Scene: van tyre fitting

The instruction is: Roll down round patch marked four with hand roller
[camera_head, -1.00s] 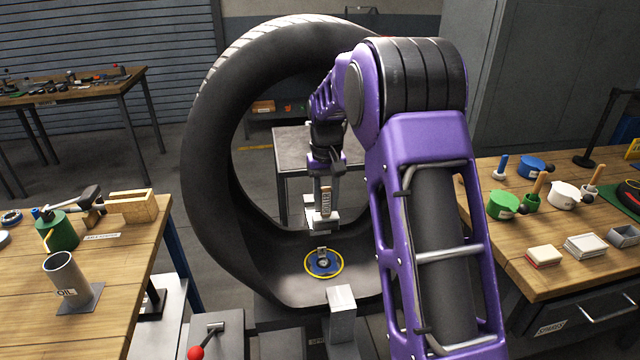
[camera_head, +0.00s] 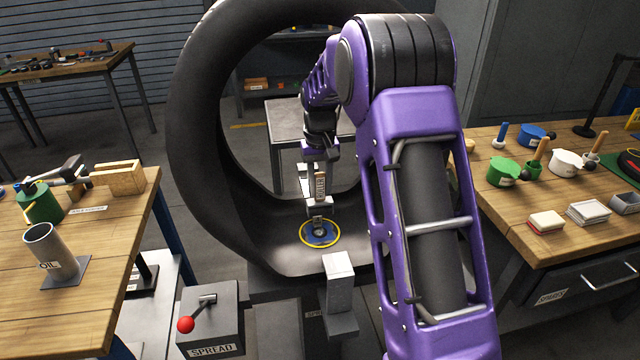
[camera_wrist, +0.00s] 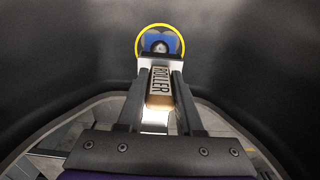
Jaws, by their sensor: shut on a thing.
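The large black tyre (camera_head: 205,140) stands upright in the middle of the head view. A round blue patch (camera_head: 331,238) inside a yellow ring lies on the tyre's inner wall at the bottom; it also shows in the wrist view (camera_wrist: 149,42). I cannot read a number on it. My gripper (camera_head: 319,199) points down inside the tyre and is shut on the hand roller (camera_wrist: 160,88), whose light wooden handle is marked ROLLER. The roller's head is over the middle of the patch and hides part of it. I cannot tell whether it touches.
A lever box marked SPREAD (camera_head: 210,325) with a red knob stands in front of the tyre. The left bench (camera_head: 85,310) carries an oil tube (camera_head: 52,255) and a green can. The right bench (camera_head: 560,245) holds several pots, brushes and small trays.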

